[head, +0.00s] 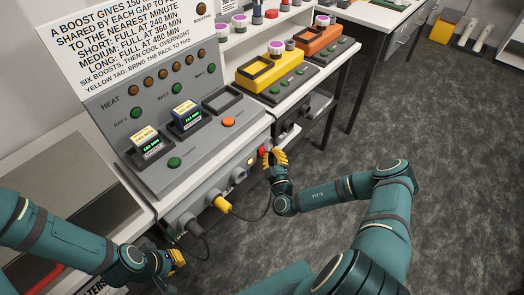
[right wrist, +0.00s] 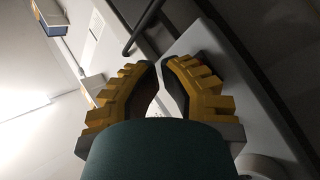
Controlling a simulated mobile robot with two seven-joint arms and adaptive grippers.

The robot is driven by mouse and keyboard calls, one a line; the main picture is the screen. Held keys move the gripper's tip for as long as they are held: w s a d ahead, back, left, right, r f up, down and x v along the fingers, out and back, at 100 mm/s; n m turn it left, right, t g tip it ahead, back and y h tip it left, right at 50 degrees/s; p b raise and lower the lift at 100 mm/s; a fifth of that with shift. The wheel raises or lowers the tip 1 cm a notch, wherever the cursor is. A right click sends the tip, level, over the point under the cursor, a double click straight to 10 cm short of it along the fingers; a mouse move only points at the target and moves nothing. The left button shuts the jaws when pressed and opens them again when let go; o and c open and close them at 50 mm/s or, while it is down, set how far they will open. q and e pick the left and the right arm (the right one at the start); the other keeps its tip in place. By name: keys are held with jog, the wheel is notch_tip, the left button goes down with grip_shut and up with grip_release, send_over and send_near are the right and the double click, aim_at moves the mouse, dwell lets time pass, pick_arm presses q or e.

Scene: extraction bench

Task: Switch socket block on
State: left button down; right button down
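The grey socket block (head: 212,187) runs along the bench front below the heater panel. A yellow plug (head: 221,204) and a dark plug (head: 194,228) sit in it, with black cables hanging down. A small pale round spot (head: 250,161) shows near its right end. A red part (head: 263,151) beside it is partly hidden by my right gripper (head: 270,158). In the right wrist view the fingertips (right wrist: 160,64) nearly meet, with nothing visible between them, over a grey surface. My left gripper (head: 178,257) is low at the left, below the block; its opening is unclear.
The heater panel (head: 108,108) carries two small lit packs, several buttons and lamps. A yellow device (head: 270,78) and an orange device (head: 318,45) stand further right on the bench. A black cable loops beneath the right gripper. The floor (head: 440,160) at right is clear.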

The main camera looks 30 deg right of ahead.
jog(key=shift+s, duration=0.1)
jog(key=s, duration=0.1)
jog(key=s+d, duration=0.1)
jog(key=s, duration=0.1)
jog(key=s+d+f, duration=0.1)
jog(key=shift+s+p, duration=0.3)
jog(key=shift+p, duration=0.1)
dwell(0.8)
